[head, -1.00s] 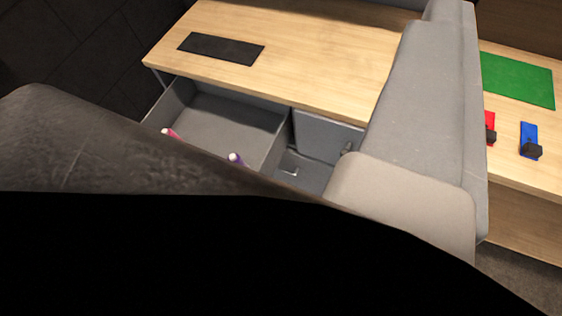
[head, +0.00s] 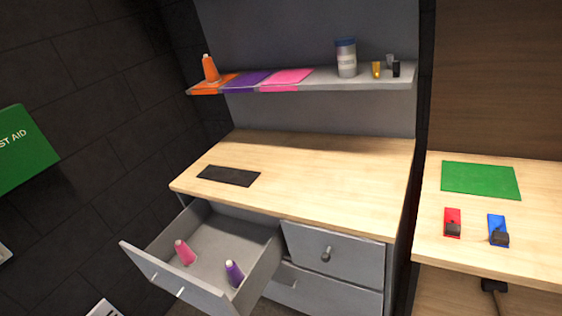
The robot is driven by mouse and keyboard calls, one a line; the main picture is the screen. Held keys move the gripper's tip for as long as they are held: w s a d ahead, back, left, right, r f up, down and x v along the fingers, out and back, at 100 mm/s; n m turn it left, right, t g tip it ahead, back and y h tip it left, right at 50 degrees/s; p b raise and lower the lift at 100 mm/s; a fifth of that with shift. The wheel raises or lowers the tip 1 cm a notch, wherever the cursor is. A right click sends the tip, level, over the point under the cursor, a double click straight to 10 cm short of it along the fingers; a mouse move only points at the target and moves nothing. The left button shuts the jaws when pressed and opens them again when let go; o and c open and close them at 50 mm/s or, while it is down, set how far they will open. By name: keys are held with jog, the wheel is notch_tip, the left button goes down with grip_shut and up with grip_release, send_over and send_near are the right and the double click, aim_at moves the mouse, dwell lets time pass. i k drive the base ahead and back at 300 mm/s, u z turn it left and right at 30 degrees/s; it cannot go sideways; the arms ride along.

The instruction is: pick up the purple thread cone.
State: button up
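The purple thread cone (head: 234,273) stands in the open grey drawer (head: 152,270), near its front right corner, with a pale tip on top. A pink thread cone (head: 184,252) stands to its left in the same drawer. An orange thread cone (head: 210,68) stands on the shelf above, on an orange patch. A purple patch (head: 246,81) and a pink patch (head: 288,79) lie beside it on the shelf, with nothing standing on them. My gripper is not in view.
The wooden worktop (head: 320,175) holds a black mat (head: 229,176) and is otherwise clear. A labelled jar (head: 346,58) and small items stand on the shelf (head: 325,82). Right of the drawer are other grey drawer fronts (head: 333,257). A second table (head: 540,235) holds red and blue items.

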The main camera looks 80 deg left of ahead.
aim_at(237, 276)
jog(key=z, duration=0.45)
jog(key=k, duration=2.25)
jog(key=u, duration=1.95)
jog(key=i, duration=1.35)
jog(key=z, duration=0.05)
